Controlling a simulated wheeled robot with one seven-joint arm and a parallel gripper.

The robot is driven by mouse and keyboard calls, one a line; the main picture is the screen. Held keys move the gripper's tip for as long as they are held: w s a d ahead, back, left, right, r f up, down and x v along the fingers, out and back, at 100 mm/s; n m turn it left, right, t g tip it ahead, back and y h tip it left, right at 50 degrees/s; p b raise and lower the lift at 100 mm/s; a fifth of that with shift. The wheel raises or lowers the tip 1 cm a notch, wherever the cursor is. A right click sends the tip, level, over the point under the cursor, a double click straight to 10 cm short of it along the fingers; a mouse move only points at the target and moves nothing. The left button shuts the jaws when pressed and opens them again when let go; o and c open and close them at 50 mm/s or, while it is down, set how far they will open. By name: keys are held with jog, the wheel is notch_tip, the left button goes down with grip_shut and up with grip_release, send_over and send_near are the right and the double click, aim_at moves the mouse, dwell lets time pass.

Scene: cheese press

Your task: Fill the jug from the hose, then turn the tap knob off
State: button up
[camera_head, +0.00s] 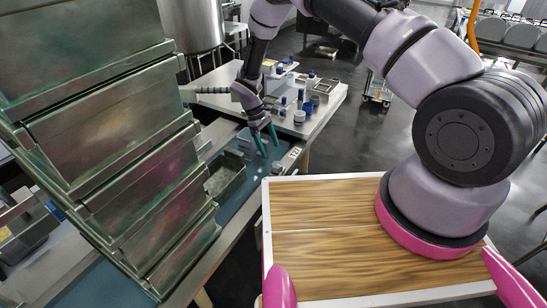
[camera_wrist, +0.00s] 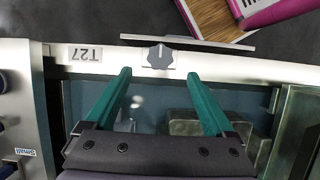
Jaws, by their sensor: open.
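My gripper (camera_head: 269,148) is open, its teal fingers pointing down over the near edge of the blue-floored trough. The knob also shows as a small dark shape on the rim in the head view (camera_head: 277,167). A clear, bluish container, perhaps the jug (camera_head: 246,141), stands in the trough behind the fingers. I cannot make out the hose or any fill level.
Large metal moulds (camera_head: 110,130) lean in a stack at the left. A metal box (camera_head: 225,180) sits in the trough near the gripper. A side table (camera_head: 322,108) behind holds several small vessels. My wood-topped base is at the front right; open floor lies beyond.

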jog(key=shift+v, duration=1.6)
jog(key=d+r+m+t+y, duration=0.25)
jog(key=d+r, duration=0.25)
jog(key=r, duration=1.2)
jog(key=d+r+m+t+y, duration=0.1)
jog(key=d+r+m, duration=0.35)
jog(key=r, duration=1.15)
jog(key=s+d+r+m+t+y, duration=0.1)
jog(key=s+d+r+m, duration=0.1)
jog(key=s+d+r, duration=0.4)
jog(key=s+d+r+m+t, duration=0.1)
jog(key=s+d+r+m, duration=0.2)
jog(key=r, duration=0.5)
jog(key=s+d+r+m+t, duration=0.1)
jog(key=s+d+r+t, duration=0.1)
jog(key=s, duration=0.5)
jog(key=s+d+r+m+t+y, duration=0.1)
jog(key=s+d+r+m+t, duration=0.1)
jog(key=s, duration=0.5)
jog(key=shift+s+d+r, duration=0.2)
jog(key=shift+s+r, duration=0.15)
jog(key=shift+r, duration=0.05)
